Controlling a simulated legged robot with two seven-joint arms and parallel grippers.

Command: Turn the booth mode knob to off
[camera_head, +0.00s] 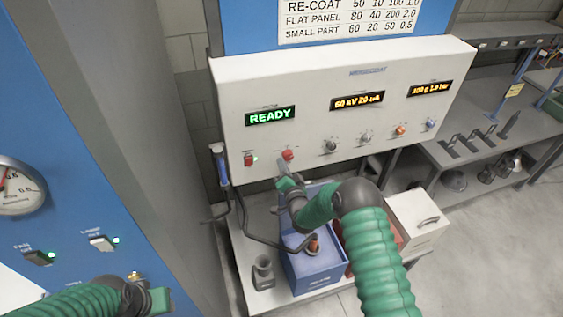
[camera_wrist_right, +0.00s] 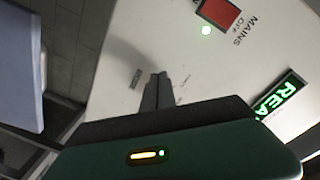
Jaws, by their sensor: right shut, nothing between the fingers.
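The white control panel (camera_head: 300,105) has a row of controls under its displays. My right gripper (camera_head: 283,166) is shut and empty, its fingertips just below a red knob (camera_head: 288,154); touching cannot be told. In the right wrist view, its fingers (camera_wrist_right: 157,85) point at the white panel face and hide what lies behind them. No label that reads booth mode is legible, so I cannot tell which knob it is. My left gripper (camera_head: 158,300) is at the bottom left, in front of the blue cabinet; its fingers do not show clearly.
A red mains switch (camera_head: 249,160) with a green light and several other knobs (camera_head: 365,138) line the panel. The blue cabinet (camera_head: 60,130) carries a gauge (camera_head: 18,187) and switches (camera_head: 103,242). A blue box (camera_head: 312,272) stands on a low bench below the panel.

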